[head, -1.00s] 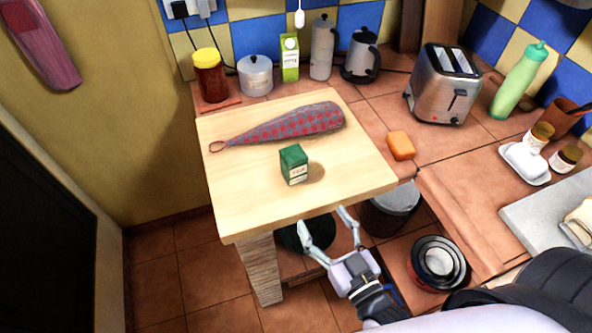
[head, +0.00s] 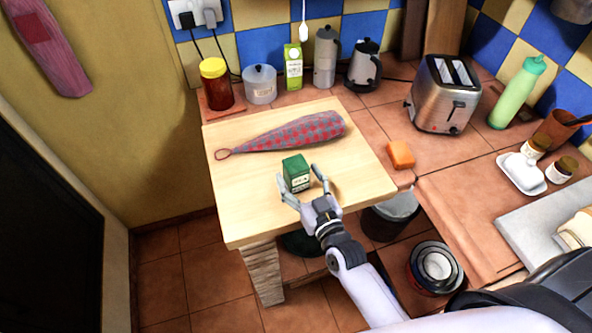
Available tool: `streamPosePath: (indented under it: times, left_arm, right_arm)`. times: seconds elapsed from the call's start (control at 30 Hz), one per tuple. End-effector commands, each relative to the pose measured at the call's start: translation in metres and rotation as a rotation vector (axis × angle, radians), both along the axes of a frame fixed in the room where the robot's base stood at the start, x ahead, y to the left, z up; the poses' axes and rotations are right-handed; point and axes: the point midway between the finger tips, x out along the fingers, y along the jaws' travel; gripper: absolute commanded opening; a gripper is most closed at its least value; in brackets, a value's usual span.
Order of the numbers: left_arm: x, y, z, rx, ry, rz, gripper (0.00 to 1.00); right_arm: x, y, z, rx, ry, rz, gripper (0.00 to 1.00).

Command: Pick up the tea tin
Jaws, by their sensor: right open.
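The tea tin (head: 296,172) is a small dark green box with a pale label on its front. It stands upright on the light wooden board (head: 235,215). My right gripper (head: 303,184) is open at the tin's near side. Its two fingers point toward the tin, one at the lower left and one at the right. I cannot tell whether the fingers touch it. Part of the tin's lower front is close behind the fingers. My left gripper is not in view.
A checked cloth bag (head: 290,133) lies behind the tin on the board. An orange sponge (head: 401,154) is to the right on the tiled counter, with a toaster (head: 444,95) behind it. A red-brown jar (head: 217,86) and a lidded pot (head: 260,84) stand at the back left.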

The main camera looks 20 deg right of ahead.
Motion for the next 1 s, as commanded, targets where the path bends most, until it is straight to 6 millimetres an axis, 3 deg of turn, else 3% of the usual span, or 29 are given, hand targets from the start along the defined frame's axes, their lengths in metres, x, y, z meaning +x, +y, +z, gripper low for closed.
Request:
streamPosePath:
  times: [0.13, 0.4, 1.0]
  left_arm:
    - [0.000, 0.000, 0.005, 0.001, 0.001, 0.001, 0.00]
    - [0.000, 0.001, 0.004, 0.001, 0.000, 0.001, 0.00]
    - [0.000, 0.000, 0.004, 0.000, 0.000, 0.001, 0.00]
  right_arm:
    - [0.017, 0.003, 0.001, -0.001, 0.000, 0.000, 0.68]
    - [0.020, 0.003, -0.001, -0.001, 0.001, 0.001, 0.68]
    - [0.020, 0.003, 0.000, -0.001, 0.000, 0.000, 0.28]
